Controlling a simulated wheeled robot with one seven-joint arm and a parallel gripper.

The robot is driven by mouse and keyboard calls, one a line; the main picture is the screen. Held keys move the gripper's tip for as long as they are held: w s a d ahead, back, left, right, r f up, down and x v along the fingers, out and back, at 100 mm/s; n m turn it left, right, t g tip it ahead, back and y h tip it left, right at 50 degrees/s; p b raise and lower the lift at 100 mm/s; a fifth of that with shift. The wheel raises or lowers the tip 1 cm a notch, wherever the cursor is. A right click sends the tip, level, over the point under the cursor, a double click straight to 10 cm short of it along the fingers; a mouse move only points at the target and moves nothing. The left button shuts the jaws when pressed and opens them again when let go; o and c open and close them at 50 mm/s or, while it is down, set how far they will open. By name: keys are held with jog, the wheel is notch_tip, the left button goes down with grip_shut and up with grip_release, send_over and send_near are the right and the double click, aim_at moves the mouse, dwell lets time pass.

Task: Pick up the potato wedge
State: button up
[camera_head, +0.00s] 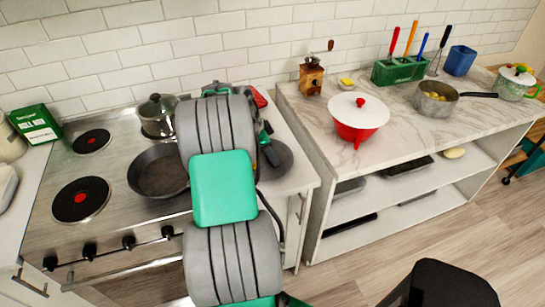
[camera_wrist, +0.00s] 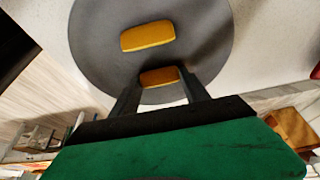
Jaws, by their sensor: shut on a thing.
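In the wrist view, my gripper (camera_wrist: 158,80) is shut on an orange-yellow potato wedge (camera_wrist: 160,76), with one dark finger on each side of it. The wedge is over a round grey plate (camera_wrist: 95,50); I cannot tell whether it still touches the plate. A second yellow wedge (camera_wrist: 147,35) lies on the plate, apart from my fingers. In the head view, the plate (camera_head: 281,160) shows partly behind my arm on the counter right of the stove. My gripper (camera_head: 268,156) is largely hidden there, and the held wedge cannot be made out.
A dark frying pan (camera_head: 155,174) and a lidded pot (camera_head: 157,112) stand on the stove left of my arm. On the marble counter to the right are a wooden grinder (camera_head: 312,76), a red pot with a white lid (camera_head: 357,115) and a grey saucepan (camera_head: 433,102).

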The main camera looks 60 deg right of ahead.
jog(key=shift+c, duration=1.2)
jog(key=shift+r, duration=0.1)
